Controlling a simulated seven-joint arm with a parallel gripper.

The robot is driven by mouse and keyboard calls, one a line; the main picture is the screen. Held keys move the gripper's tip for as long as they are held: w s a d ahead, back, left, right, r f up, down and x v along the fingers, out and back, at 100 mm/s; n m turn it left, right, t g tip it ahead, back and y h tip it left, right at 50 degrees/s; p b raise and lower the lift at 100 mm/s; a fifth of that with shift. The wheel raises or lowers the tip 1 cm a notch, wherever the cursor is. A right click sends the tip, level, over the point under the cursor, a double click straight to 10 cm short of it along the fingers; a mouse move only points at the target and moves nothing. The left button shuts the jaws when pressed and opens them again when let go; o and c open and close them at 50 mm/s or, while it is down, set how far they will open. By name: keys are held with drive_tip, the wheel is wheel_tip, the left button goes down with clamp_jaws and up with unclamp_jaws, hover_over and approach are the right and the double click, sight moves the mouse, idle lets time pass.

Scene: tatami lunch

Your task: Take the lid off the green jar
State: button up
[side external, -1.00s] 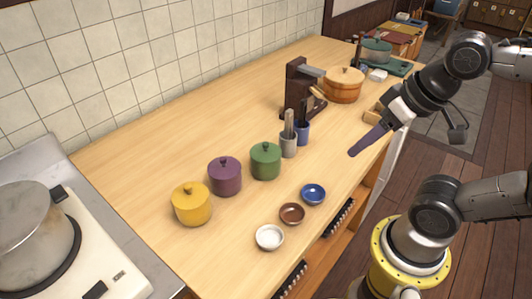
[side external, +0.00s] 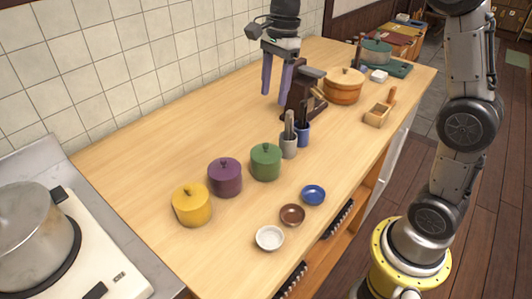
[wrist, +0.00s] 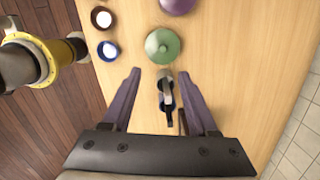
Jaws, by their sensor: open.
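The green jar (side external: 265,163) stands upright on the wooden counter, to the right of the purple jar. Its lid (side external: 265,149), with a small dark knob, is on it. In the wrist view the green jar (wrist: 163,46) shows from above, ahead of and between my fingertips. My gripper (side external: 275,92) is open and empty, pointing down, high above the counter. In the side view it appears up and to the right of the green jar, near the dark wooden stand. The wrist view also shows my gripper (wrist: 160,78) with its two purple fingers wide apart.
A purple jar (side external: 225,177) and a yellow jar (side external: 192,205) stand left of the green one. Small bowls (side external: 291,214) lie in front. A dark stand (side external: 297,92) is behind.

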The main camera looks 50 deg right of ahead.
hover_over(266, 144)
drive_tip(key=f, duration=0.9)
drive_tip(key=shift+s+d, duration=0.35)
drive_tip(key=shift+s, duration=0.05)
drive_tip(key=shift+w+a+f, duration=0.15)
drive_tip(key=shift+w+f, duration=0.05)
drive_tip(key=shift+f, duration=1.15)
drive_tip(key=shift+w+a+f, duration=0.1)
drive_tip(key=shift+w+f, duration=0.1)
drive_tip(key=shift+f, duration=1.15)
clamp_jaws()
